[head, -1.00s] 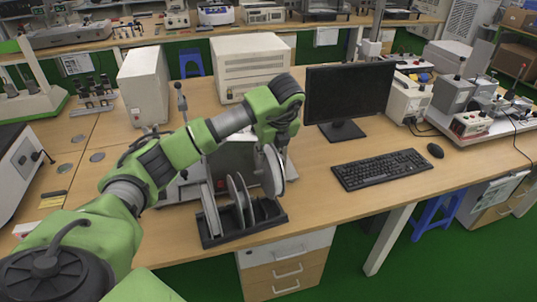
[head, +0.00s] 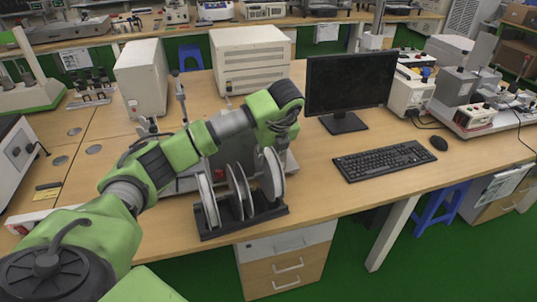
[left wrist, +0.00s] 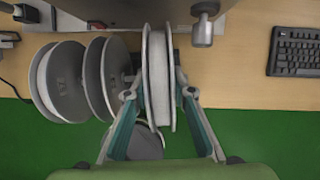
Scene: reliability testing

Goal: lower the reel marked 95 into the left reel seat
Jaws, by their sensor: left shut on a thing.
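My left gripper (head: 279,140) is shut on a grey-white reel (head: 273,174). In the left wrist view my gripper (left wrist: 158,92) has one finger on each side of the reel (left wrist: 157,65), which stands upright. No number on it can be read. In the head view the held reel is over the right part of a black rack (head: 248,227), its lower edge close to the rack; I cannot tell whether it touches. Two other reels stand in the rack to its left: a leftmost reel (head: 207,200) and a middle reel (head: 236,190). My right gripper is not in view.
The rack stands near the front edge of the wooden table (head: 320,200). A grey device partly hidden by my arm is behind it. A monitor (head: 349,83), keyboard (head: 383,160) and mouse (head: 439,143) are to the right. Bare tabletop lies between rack and keyboard.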

